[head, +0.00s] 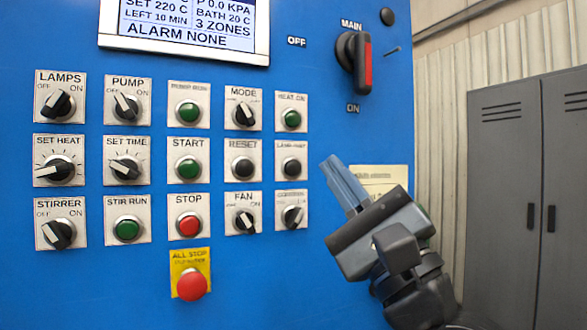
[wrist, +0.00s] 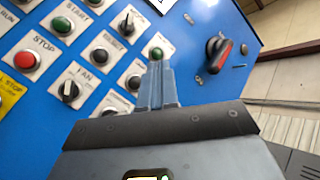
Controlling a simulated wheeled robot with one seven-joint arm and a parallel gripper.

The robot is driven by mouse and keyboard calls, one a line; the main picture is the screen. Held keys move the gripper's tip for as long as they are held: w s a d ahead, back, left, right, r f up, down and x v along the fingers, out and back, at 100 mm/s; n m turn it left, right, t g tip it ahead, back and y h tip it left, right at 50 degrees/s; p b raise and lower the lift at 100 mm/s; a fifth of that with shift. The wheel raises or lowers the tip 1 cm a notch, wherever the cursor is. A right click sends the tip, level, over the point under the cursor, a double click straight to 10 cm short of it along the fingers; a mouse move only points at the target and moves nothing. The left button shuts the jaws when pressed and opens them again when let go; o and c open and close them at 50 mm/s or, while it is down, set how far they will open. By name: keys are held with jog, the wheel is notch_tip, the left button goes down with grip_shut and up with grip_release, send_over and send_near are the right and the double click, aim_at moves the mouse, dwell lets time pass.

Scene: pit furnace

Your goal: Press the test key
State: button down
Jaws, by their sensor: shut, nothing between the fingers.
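The test key appears to be the black button (head: 291,167) at the right end of the middle row in the head view, under a small blurred label that looks like LAMP TEST. In the wrist view this dark button (wrist: 133,82) is just left of the fingers. My gripper (head: 331,163) is shut and empty, its fingers pointing up and left, right of the button and apart from it in the picture. In the wrist view the gripper tips (wrist: 158,66) overlap the panel just below the green HEAT ON button (wrist: 155,53). I cannot tell the gap to the panel.
The blue panel (head: 330,290) carries several knobs and buttons close together. The RESET button (head: 242,167) is left of the key, and a selector knob (head: 293,215) is below it. The red ALL STOP button (head: 192,285) and MAIN switch (head: 355,63) protrude. A grey cabinet (head: 510,180) stands right.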

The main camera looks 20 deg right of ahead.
aim_at(293, 168)
jog(key=shift+w, duration=0.15)
jog(key=shift+w+b, duration=0.8)
jog(key=shift+w, duration=3.5)
jog(key=shift+w, duration=0.1)
jog(key=shift+w, duration=0.3)
jog(key=shift+w, duration=0.35)
jog(key=shift+s, duration=0.8)
